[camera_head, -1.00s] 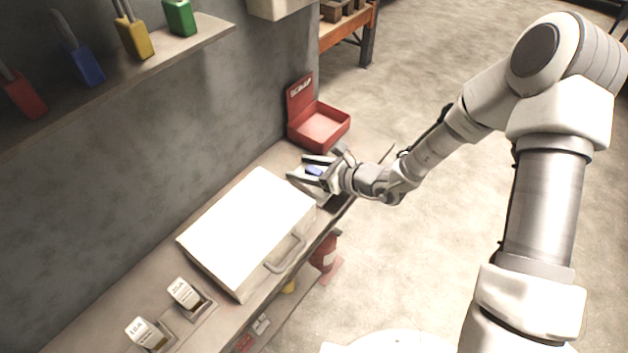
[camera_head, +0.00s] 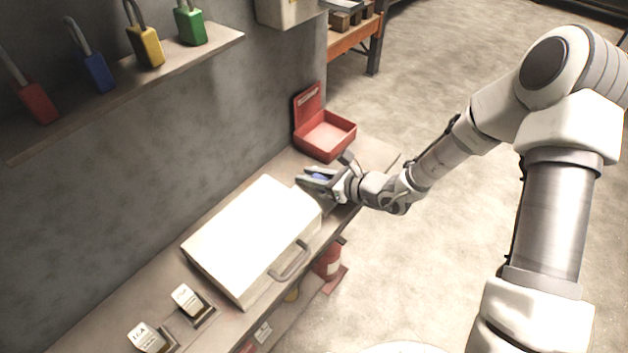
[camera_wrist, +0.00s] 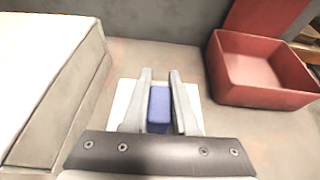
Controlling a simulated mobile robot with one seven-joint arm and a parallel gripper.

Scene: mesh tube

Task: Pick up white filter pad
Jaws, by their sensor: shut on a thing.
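A flat white square, which looks like the white filter pad (camera_wrist: 194,97), lies under my gripper in the wrist view. A blue block (camera_wrist: 160,106) stands between the two fingers, above the middle of the white square. I cannot tell whether the block is fixed to the pad. My gripper (camera_wrist: 160,88) is shut on the blue block, one finger on each side. In the head view my gripper (camera_head: 311,179) is low over the bench, beyond the far end of the white case, with a bit of blue showing. The pad is largely hidden there.
A large white case (camera_head: 252,235) with a handle sits close left of my gripper. An open red scrap bin (camera_head: 326,135) stands just beyond it, also in the wrist view (camera_wrist: 262,75). Labelled cards (camera_head: 187,299) are nearer. A wall shelf holds several coloured padlocks (camera_head: 146,50).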

